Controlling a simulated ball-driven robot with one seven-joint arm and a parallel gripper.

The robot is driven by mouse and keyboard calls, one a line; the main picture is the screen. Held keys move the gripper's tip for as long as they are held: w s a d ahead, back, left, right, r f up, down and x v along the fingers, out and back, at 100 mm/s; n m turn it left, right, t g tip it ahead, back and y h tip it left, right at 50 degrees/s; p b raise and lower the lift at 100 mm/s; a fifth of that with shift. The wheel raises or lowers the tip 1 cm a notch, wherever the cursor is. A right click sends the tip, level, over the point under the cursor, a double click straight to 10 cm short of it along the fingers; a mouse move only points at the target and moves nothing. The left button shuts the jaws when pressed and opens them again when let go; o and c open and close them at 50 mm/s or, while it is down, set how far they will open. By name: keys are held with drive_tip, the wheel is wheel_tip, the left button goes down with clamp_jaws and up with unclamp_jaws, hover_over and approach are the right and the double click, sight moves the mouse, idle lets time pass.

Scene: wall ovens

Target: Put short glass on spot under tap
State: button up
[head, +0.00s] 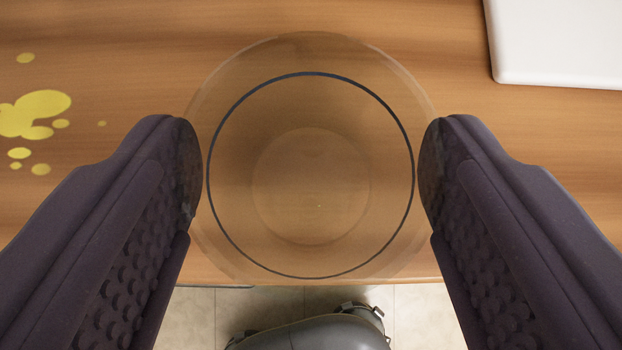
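The short glass (312,108) is in the middle of the head view, seen from above. It is clear and round, with a dark ring and a smaller circle for its base. The wooden surface shows through it. My gripper (311,165) has one dark finger on each side of the glass, close to its wall. The fingers cover part of its left and right edges. I cannot tell whether they touch it, or whether the glass rests on the wood or is raised. The tap and the spot under it are not in view.
The wooden surface (300,15) fills most of the view, its front edge near the bottom. A white object (560,40) with a rounded corner lies at the upper right. Yellow patches (42,108) mark the wood at the left. The tiled floor (420,318) lies below the edge.

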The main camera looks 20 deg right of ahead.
drive_tip(key=o, duration=0.3)
drive_tip(key=shift+r, duration=0.2)
drive_tip(key=p+v, duration=0.3)
drive_tip(key=v, duration=0.9)
drive_tip(key=shift+s, duration=0.1)
